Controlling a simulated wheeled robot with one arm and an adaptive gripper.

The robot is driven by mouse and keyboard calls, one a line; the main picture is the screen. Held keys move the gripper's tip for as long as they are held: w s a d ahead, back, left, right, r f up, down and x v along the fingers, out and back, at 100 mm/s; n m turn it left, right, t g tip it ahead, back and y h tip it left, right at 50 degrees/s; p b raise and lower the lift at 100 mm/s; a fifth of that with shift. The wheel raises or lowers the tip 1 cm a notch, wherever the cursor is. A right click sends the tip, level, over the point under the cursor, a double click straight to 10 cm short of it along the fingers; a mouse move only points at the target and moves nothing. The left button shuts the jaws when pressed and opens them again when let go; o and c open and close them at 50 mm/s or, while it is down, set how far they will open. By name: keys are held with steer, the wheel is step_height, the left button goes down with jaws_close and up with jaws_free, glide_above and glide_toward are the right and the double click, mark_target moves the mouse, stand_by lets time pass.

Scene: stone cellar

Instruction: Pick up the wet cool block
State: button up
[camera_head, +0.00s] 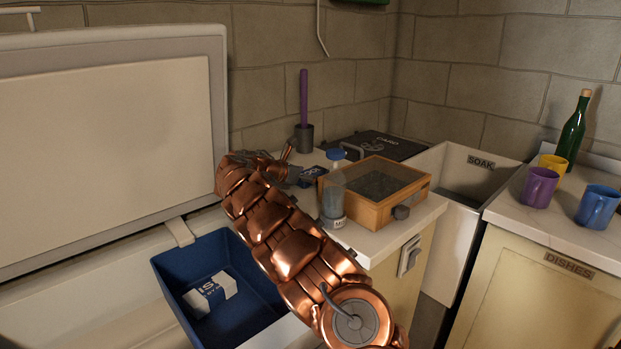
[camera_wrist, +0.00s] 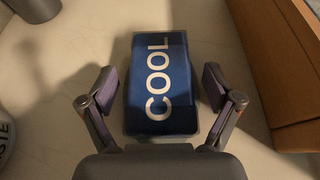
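The cool block (camera_wrist: 160,85) is blue with white letters COOL and lies on the pale countertop. In the wrist view it is between the two fingers of my gripper (camera_wrist: 157,92), with a gap on each side. My gripper is open and not touching the block. In the head view the block (camera_head: 314,171) is a small dark blue patch beside my gripper (camera_head: 300,174), partly hidden by it. I cannot tell whether its surface is wet.
A wooden box (camera_head: 372,211) with a dark top and a jar with a blue lid (camera_head: 333,200) stand close to the block. A purple-handled tool (camera_head: 303,97) stands behind. A blue bin (camera_head: 255,262) holds a white-and-blue block (camera_head: 211,293). The soak sink (camera_head: 478,190) is right.

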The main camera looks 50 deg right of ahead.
steer(key=c, duration=1.3)
steer(key=shift+o, duration=0.2)
